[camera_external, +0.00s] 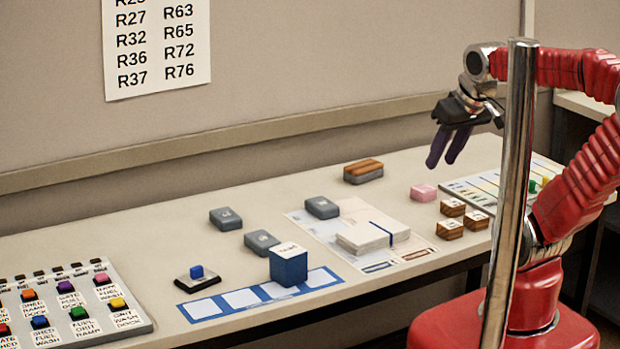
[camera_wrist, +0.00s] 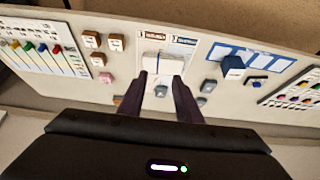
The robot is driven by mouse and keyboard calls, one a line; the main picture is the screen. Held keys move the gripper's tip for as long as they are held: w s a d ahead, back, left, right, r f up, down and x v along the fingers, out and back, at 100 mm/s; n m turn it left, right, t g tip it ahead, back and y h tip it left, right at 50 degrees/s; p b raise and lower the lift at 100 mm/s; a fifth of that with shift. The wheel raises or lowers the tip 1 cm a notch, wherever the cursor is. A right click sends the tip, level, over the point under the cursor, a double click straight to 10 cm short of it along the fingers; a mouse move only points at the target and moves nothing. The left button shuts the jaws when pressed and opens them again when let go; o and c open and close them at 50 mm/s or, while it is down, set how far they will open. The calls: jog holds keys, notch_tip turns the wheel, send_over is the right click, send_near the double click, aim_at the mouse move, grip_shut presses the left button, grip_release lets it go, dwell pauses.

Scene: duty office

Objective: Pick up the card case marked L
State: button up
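Three grey cases lie on the desk: a left one (camera_external: 226,219), a front one (camera_external: 262,242) and a right one (camera_external: 322,208) at the paper sheet's edge. Each has a small pale mark on top, too small to read, so I cannot tell which is L. My gripper (camera_external: 442,163) is open and empty, high above the desk's back right, apart from all the cases. In the wrist view one grey case (camera_wrist: 161,91) shows between the dark fingers (camera_wrist: 160,77). The other two (camera_wrist: 209,85) (camera_wrist: 203,101) show right of them.
A blue box (camera_external: 289,268) stands on a blue strip with white squares (camera_external: 202,309). A white stack (camera_external: 366,238) lies on the paper. Small wooden blocks (camera_external: 450,229), a pink block (camera_external: 423,193) and a brown-grey block (camera_external: 363,172) are nearby. A button panel (camera_external: 75,312) is at left. A metal pole (camera_external: 510,180) stands in front.

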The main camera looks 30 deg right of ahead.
jog(key=shift+o, duration=0.2)
jog(key=o, duration=1)
jog(key=shift+c, duration=0.2)
jog(key=shift+w, duration=0.15)
jog(key=w+d+f+t, duration=0.1)
jog(key=w+f+t, duration=0.15)
jog(key=w, duration=0.55)
jog(key=w+d+f+t, duration=0.1)
jog(key=w+f, duration=0.3)
jog(key=w, duration=0.5)
jog(key=w+a+f+n+t+y, duration=0.2)
jog(key=w+a+f+t, duration=0.1)
jog(key=w+f, duration=0.7)
jog(key=shift+w+a+f, duration=0.2)
jog(key=shift+a+f, duration=0.1)
jog(key=shift+f, duration=0.45)
